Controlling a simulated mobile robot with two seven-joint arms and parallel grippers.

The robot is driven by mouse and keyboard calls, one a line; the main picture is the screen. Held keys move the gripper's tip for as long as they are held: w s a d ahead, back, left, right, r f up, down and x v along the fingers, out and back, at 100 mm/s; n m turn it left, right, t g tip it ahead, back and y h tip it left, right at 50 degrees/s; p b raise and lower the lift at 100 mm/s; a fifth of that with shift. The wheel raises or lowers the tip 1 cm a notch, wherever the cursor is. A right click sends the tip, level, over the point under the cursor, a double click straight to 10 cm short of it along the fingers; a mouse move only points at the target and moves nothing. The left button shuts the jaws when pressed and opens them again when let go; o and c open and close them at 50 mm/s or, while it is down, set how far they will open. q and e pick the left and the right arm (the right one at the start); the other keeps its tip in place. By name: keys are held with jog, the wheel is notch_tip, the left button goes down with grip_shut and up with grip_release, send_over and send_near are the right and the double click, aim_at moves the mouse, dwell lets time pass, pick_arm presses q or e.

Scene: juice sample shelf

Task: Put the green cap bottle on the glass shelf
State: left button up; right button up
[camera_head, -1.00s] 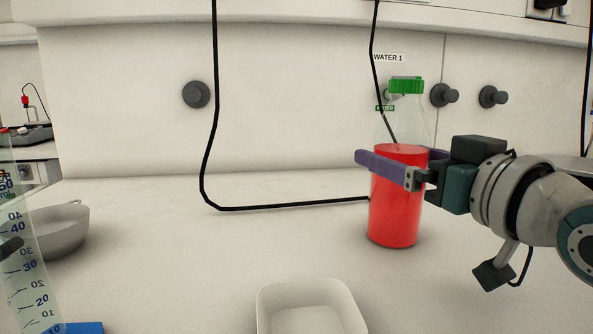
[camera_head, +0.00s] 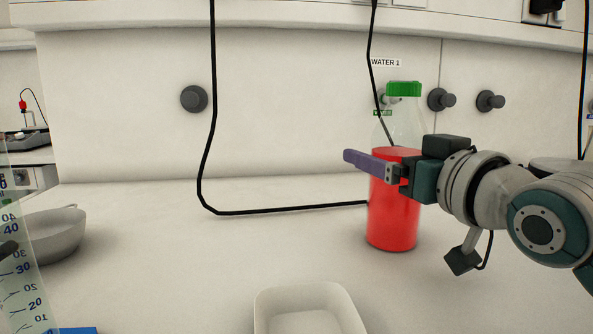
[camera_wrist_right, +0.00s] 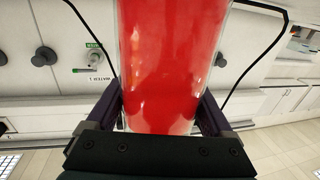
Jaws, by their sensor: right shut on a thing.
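The green cap bottle (camera_head: 394,215) is a clear bottle with red liquid and a green cap, upright at the right of the bench in the head view. My right gripper (camera_head: 372,163) is shut on it at the upper part of the red liquid. In the right wrist view the bottle's red body (camera_wrist_right: 172,65) fills the space between the two fingers (camera_wrist_right: 165,110). Whether its base touches the bench is hard to tell. My left gripper is not in view. I cannot make out the glass shelf in these frames.
A white square tray (camera_head: 308,292) sits at the front middle of the bench. A grey bowl (camera_head: 50,235) and a graduated clear vessel (camera_head: 22,265) are at the left. A black cable (camera_head: 290,211) runs across the bench behind the bottle.

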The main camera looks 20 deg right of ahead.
grip_shut()
jog(key=shift+r, duration=0.1)
